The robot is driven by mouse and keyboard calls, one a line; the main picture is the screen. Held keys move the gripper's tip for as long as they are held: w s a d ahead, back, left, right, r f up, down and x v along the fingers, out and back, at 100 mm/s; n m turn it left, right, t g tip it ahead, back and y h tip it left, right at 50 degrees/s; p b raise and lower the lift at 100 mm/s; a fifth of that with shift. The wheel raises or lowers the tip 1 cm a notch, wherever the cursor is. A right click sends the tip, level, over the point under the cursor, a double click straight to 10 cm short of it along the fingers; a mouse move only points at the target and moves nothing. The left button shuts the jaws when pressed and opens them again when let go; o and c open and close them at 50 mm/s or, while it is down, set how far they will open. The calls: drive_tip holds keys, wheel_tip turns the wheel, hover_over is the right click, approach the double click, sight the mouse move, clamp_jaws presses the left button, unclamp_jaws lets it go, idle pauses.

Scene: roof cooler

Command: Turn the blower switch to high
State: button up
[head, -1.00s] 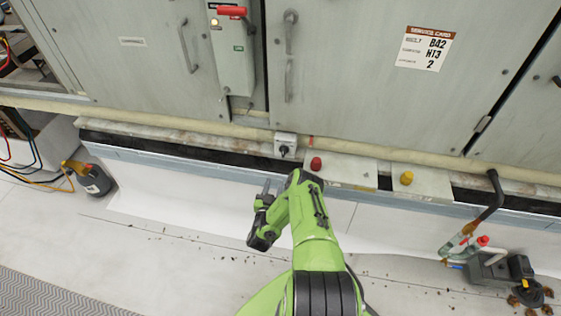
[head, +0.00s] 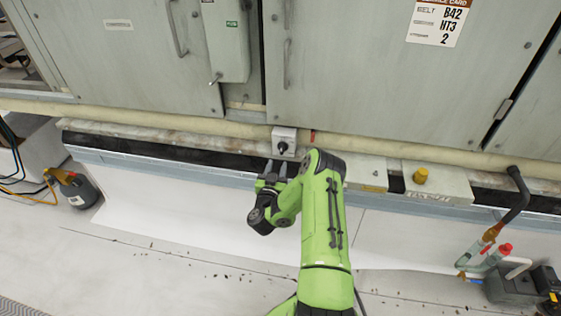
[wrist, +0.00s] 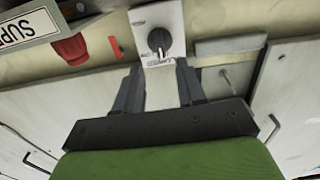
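The blower switch (head: 284,141) is a small pale box with a black rotary knob, on the ledge below the cabinet doors. In the wrist view the black knob (wrist: 158,40) sits just beyond my fingertips, with a light pointer mark on its lower side toward printing too small to read surely. My gripper (head: 276,167) is just in front of and below the switch. In the wrist view my gripper (wrist: 159,67) is open and empty. Its two fingers stand apart on either side of the switch plate's lower part, short of the knob.
A yellow knob (head: 420,176) stands on a plate to the right. A red knob (wrist: 70,50) shows left of the switch in the wrist view, near a "SUPP" label (wrist: 28,27). A hose with valves (head: 490,240) is at right. A dark jug (head: 77,190) is at left.

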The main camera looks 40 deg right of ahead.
sight(282, 150)
drive_tip(key=x, duration=0.7)
drive_tip(key=shift+w+d+b, duration=0.1)
drive_tip(key=shift+d+b, duration=0.05)
drive_tip(key=shift+b, duration=0.25)
drive_tip(key=shift+c, duration=0.3)
clamp_jaws()
